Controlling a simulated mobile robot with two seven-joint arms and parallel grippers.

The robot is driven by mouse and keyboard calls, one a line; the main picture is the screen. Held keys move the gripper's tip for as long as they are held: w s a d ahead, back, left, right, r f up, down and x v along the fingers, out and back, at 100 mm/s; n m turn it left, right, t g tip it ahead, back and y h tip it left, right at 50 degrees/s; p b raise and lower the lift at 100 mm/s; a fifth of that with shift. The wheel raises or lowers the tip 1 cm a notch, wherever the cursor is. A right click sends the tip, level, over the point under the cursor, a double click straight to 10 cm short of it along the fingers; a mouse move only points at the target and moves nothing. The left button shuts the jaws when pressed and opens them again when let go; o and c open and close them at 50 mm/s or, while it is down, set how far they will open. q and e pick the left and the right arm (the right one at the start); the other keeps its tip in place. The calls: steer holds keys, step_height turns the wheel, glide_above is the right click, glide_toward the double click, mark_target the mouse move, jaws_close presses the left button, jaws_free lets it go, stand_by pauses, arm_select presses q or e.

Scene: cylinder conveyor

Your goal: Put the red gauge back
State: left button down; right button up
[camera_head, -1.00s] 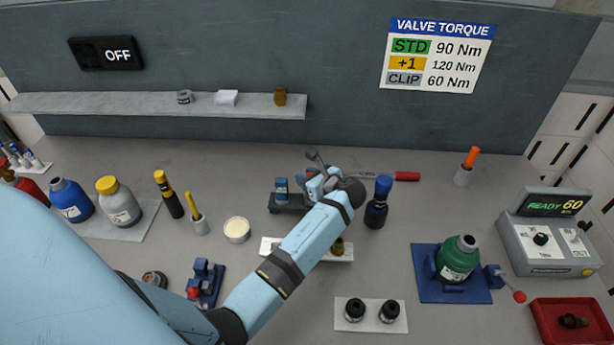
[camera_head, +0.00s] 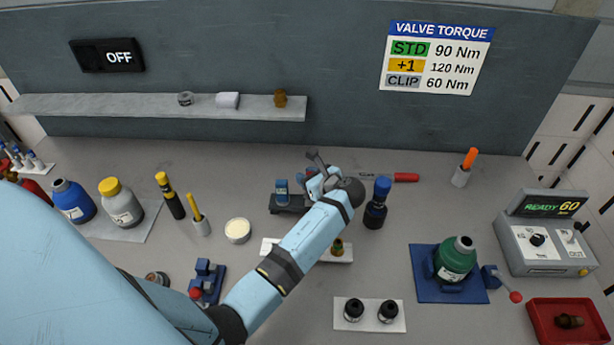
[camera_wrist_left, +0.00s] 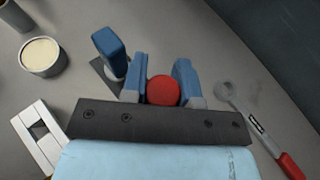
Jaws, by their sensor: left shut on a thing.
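The red gauge shows as a round red cap (camera_wrist_left: 163,90) in the left wrist view, between the two blue fingers. My left gripper (camera_head: 318,178) is shut on it, over the back middle of the bench. The arm and gripper hide most of the gauge in the head view. A small dark stand with a blue block (camera_head: 282,188) is just left of the gripper; the blue block also shows in the left wrist view (camera_wrist_left: 108,45). I cannot tell whether the gauge touches the bench or the stand. My right gripper is not in view.
A red-handled wrench (camera_head: 405,177) lies right of the gripper, and a dark blue-capped bottle (camera_head: 376,205) stands nearby. A cream-filled tub (camera_head: 238,231) is to the left. A white holder (camera_head: 340,256) lies partly under my arm. A green bottle (camera_head: 456,257) sits in a blue fixture.

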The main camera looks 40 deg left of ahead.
arm_select(q)
steer(key=shift+f, duration=0.4)
steer(key=c, duration=0.8)
jaws_free()
steer(key=shift+f, duration=0.1)
step_height(320, 180, up, 6)
stand_by(0.3)
